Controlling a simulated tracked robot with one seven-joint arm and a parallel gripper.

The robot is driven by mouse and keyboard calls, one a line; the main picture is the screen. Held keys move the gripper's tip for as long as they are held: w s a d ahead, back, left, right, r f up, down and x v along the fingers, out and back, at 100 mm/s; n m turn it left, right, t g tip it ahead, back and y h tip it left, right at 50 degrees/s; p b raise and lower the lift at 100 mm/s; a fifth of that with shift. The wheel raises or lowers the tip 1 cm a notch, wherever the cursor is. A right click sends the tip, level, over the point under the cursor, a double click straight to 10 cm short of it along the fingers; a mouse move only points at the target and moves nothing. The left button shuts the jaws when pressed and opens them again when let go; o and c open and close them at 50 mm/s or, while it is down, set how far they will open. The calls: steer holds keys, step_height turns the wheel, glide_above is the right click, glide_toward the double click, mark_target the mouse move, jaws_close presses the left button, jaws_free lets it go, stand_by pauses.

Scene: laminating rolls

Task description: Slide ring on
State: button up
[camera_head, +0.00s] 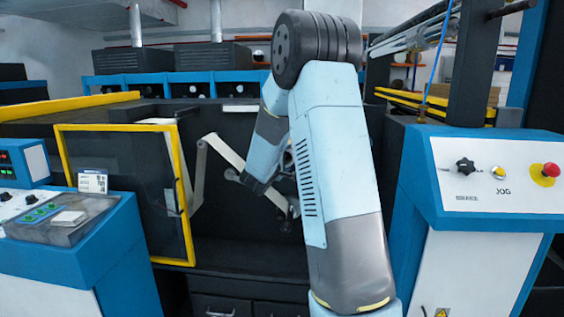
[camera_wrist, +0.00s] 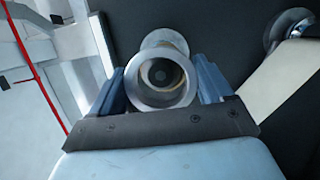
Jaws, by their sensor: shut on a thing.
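In the wrist view, my gripper (camera_wrist: 163,88) is shut on a metal ring (camera_wrist: 139,96), with one blue-grey finger on each side of it. A round, pale metal shaft or roller end (camera_wrist: 165,38) shows just behind the ring's upper edge. Through the ring's bore I see a brownish round face with a dark centre. I cannot tell whether the ring is around the shaft or only in front of it. In the head view, my arm hides most of the gripper and the ring.
A pale web strip (camera_wrist: 283,84) runs from a metal roller (camera_wrist: 290,25) at the right of the wrist view. In the head view, a yellow-framed guard door (camera_head: 188,200) stands left of my arm. Control consoles (camera_head: 495,175) and (camera_head: 75,255) flank the machine.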

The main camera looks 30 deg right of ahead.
mark_target(287, 154)
steer(key=shift+w+d, duration=0.4)
steer(key=shift+w, duration=0.2)
steer(key=shift+w+d, duration=0.4)
steer(key=shift+w, duration=0.2)
steer(key=shift+w+d, duration=0.1)
steer(key=shift+c, duration=1.1)
steer(key=shift+w+d+r, duration=0.1)
steer(key=shift+w+d, duration=0.25)
steer(key=shift+w, duration=0.1)
steer(key=shift+c, duration=1.4)
steer(key=shift+a, duration=0.1)
steer(key=shift+s+a, duration=0.15)
steer(key=shift+s, duration=0.05)
steer(key=o, duration=1.6)
